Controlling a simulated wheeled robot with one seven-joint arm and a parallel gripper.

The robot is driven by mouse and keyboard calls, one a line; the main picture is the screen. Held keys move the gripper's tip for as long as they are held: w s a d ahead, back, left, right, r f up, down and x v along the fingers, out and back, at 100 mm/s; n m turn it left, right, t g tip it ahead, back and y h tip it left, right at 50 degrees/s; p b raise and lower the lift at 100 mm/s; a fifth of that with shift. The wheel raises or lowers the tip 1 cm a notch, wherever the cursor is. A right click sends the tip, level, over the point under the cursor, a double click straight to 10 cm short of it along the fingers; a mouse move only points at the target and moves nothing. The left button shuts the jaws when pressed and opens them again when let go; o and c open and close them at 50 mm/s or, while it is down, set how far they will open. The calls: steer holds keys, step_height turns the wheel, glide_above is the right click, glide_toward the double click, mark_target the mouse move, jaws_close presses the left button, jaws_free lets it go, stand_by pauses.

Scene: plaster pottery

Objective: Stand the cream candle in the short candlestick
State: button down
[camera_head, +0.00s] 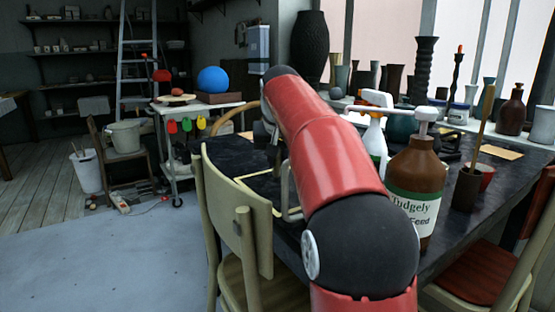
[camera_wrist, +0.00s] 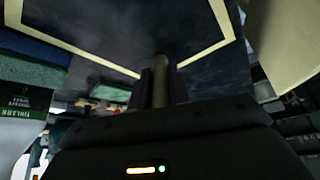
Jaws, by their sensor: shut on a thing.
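In the wrist view my gripper (camera_wrist: 160,82) is shut on a thin, upright, tan-looking rod, which I take for the cream candle (camera_wrist: 160,68). It stands out between the dark fingers, in shadow. Its lower part is hidden by the gripper. Behind it is the dark tabletop with a pale outlined rectangle (camera_wrist: 88,55). In the head view my red and black arm hides the gripper and the candle. I cannot pick out the short candlestick for certain in either view.
A brown pump bottle (camera_head: 413,170), a white spray bottle (camera_head: 375,140) and a brown cup with a stick (camera_head: 466,187) stand on the dark table (camera_head: 432,258) right of my arm. Several vases (camera_head: 425,65) line the back. A cream chair (camera_head: 232,205) stands at the near side.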

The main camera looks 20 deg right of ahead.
steer(key=c, duration=1.3)
jaws_free()
